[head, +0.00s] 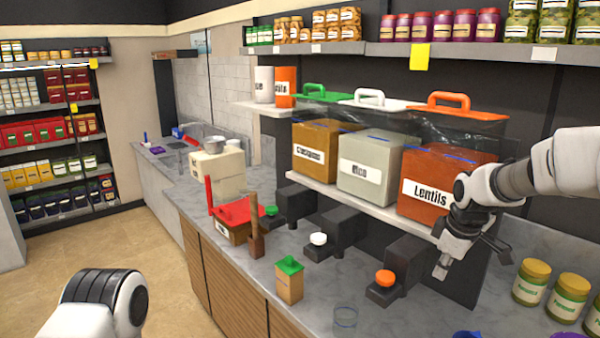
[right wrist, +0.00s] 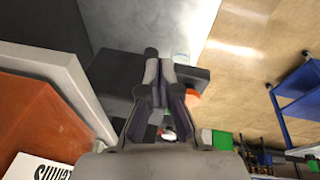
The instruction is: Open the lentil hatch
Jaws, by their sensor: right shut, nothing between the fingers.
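My right gripper (head: 442,272) is shut and empty, just right of the dispenser and below the bin. In the right wrist view, its fingers (right wrist: 160,68) lie together over the dark dispenser (right wrist: 110,82). The orange knob (right wrist: 193,98) shows partly beside the fingers. My left gripper is out of view; only part of my left arm shows.
A glass (head: 345,320) stands on the counter in front of the dispenser. A green-lidded box (head: 289,280) is to its left. The shelf edge (head: 365,200) runs above the dispensers.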

